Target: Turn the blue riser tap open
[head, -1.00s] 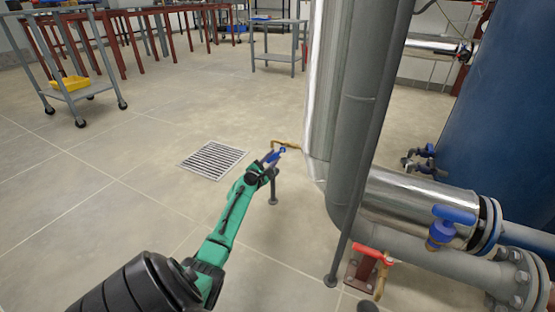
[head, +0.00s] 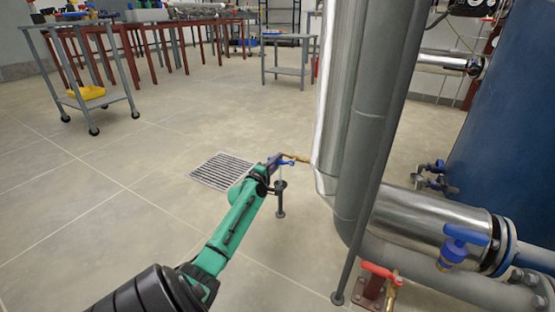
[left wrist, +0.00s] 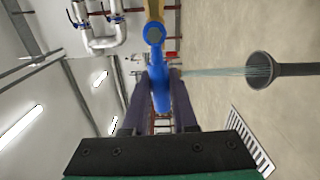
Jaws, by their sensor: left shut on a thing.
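The riser tap is a brass tap (head: 294,158) reaching out to the left from the silver pipe, with a blue lever handle (left wrist: 158,84). My left gripper (head: 273,164) is at this handle, its two dark fingers on either side of the blue lever in the left wrist view, shut on it. A thin pale stream like water runs from the tap to a grey round funnel (left wrist: 262,70) on a stand. The funnel stand (head: 281,200) also shows below the tap in the head view. The fingers partly hide the handle in the head view. My right gripper is not in view.
A tall silver pipe (head: 333,110) and grey pipes stand right of the tap. A red-handled valve (head: 381,270) and another blue-handled valve (head: 455,250) sit lower right. A floor grate (head: 221,171) lies left. The floor at left is clear up to a trolley (head: 98,101).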

